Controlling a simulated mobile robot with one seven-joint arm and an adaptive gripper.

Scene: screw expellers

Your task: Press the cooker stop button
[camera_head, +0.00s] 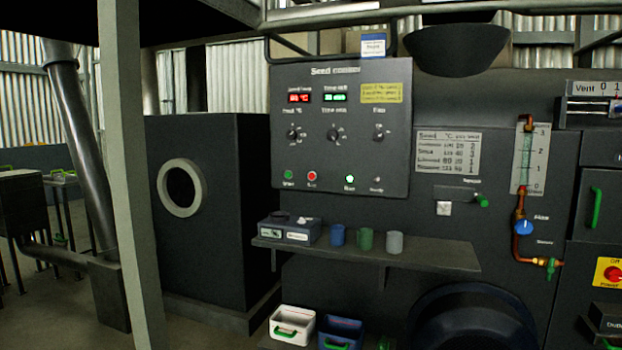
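The control panel (340,110), headed "Seed" and a blurred second word, is on the dark machine at upper centre. A small red button (312,176) sits at its lower left, with a label too blurred to read surely. A green button (289,175) is just left of it. A bright green lamp (349,179) and a dark lamp or button (377,180) are to its right. Above are a red display (299,97), a green display (334,97) and three knobs. My gripper is not in view.
A shelf (430,257) juts out below the panel, with cups and a dark box (290,229) on it. A grey post (128,170) stands at left. A red knob on a yellow plate (609,272) is at far right. Bins (291,325) are below the shelf.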

